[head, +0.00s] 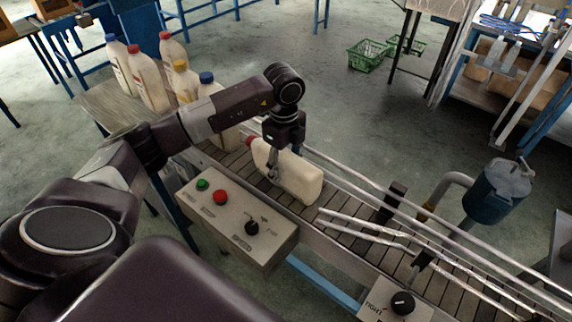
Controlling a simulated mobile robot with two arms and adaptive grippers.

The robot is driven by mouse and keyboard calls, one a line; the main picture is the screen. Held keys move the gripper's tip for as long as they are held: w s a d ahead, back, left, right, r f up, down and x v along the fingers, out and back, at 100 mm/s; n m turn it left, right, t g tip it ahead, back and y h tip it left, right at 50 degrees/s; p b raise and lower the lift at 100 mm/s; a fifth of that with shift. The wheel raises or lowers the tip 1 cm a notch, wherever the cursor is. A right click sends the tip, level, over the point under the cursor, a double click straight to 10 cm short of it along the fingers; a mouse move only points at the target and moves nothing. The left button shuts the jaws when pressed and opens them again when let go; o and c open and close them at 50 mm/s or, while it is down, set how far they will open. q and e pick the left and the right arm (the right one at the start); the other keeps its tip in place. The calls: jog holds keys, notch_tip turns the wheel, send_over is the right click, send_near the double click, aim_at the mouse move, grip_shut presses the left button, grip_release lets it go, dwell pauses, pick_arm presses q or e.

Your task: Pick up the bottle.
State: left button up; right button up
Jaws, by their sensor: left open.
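A cream bottle (299,178) with a red cap lies on its side on the slatted conveyor (338,208). My left gripper (273,174) points down at the bottle's cap-side half and is open. One finger shows on the near side of the bottle; the other is hidden behind it. I cannot tell whether the fingers touch the bottle. My right gripper is not in view.
Several upright bottles (153,82) with blue, red and yellow caps stand at the back left. A control box (240,226) with buttons is on the conveyor's near side. Metal guide rails (372,196) run along the belt. Green baskets (367,56) sit on the floor.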

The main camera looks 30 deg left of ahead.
pick_arm(q)
jog(key=shift+f, duration=0.35)
jog(key=shift+c, duration=0.6)
jog(key=c, duration=0.8)
jog(key=shift+r, duration=0.15)
